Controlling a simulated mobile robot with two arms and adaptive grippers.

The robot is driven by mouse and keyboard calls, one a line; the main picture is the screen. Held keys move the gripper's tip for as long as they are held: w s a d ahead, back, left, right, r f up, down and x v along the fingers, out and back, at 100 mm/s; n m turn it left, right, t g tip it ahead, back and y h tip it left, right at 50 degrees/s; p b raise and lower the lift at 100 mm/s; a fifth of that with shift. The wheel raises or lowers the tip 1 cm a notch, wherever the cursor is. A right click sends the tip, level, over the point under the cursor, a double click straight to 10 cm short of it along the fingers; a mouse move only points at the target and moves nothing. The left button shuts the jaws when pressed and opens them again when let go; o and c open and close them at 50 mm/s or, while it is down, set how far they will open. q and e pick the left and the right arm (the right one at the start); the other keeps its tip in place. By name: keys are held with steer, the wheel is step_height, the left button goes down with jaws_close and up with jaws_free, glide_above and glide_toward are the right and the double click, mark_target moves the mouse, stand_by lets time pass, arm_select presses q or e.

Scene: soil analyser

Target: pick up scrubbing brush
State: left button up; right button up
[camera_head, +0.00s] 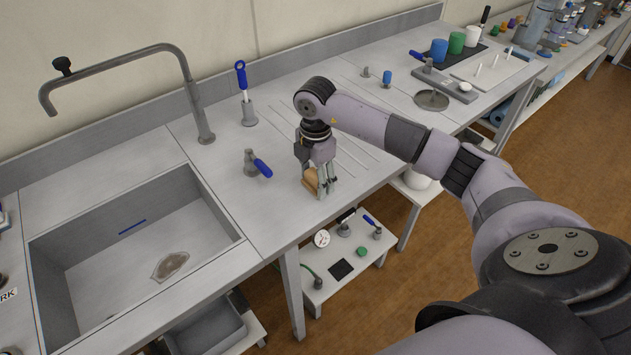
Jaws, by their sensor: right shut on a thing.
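The scrubbing brush (311,181) looks like a small tan-brown block at the front edge of the bench, right of the sink. My right gripper (322,183) points down over it and is shut on it. The fingers hide part of the brush. I cannot tell whether the brush touches the bench top or is just above it. My left gripper is not in view.
A sink (130,250) with a tall faucet (190,95) is on the left. A blue-handled valve (255,164) stands left of my gripper, and a blue-handled brush (242,80) stands upright behind. Thin rods (345,150) lie on the bench to the right.

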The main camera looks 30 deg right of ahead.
mark_target(315, 174)
steer(key=shift+c, duration=1.4)
steer(key=shift+r, duration=0.15)
steer(key=shift+r, duration=0.2)
step_height(315, 174, up, 9)
steer(key=shift+w+r+b, duration=0.1)
steer(key=shift+r+b, duration=0.05)
steer(key=shift+b, duration=0.75)
step_height(315, 174, up, 10)
steer(key=p, duration=0.1)
steer(key=o, duration=1.1)
steer(key=shift+c, duration=0.2)
steer(key=c, duration=0.5)
